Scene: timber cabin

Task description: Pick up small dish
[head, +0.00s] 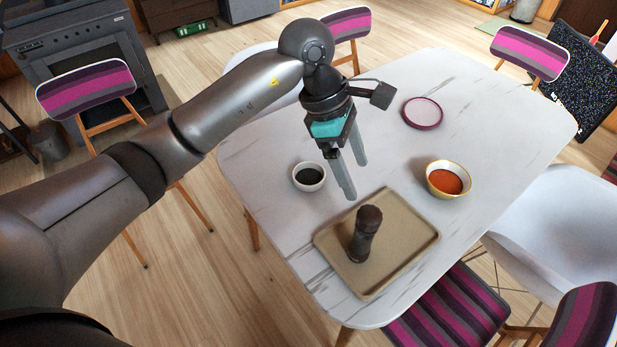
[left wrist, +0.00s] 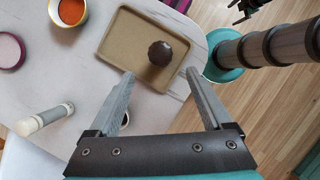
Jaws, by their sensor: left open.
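The small dish (head: 309,177) is a small round white cup-like bowl with dark liquid, on the table's left side in the head view. My left gripper (head: 354,178) is open and empty, fingers pointing down. In the head view it is right of the dish and apart from it.
A tan tray (head: 405,255) holds an upright dark mill (head: 366,233). A bowl of orange soup (head: 447,180) and a pink-rimmed plate (head: 422,113) stand farther right. The pale cylinder (left wrist: 40,122) shows only in the left wrist view. Striped chairs (head: 455,310) surround the marble table.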

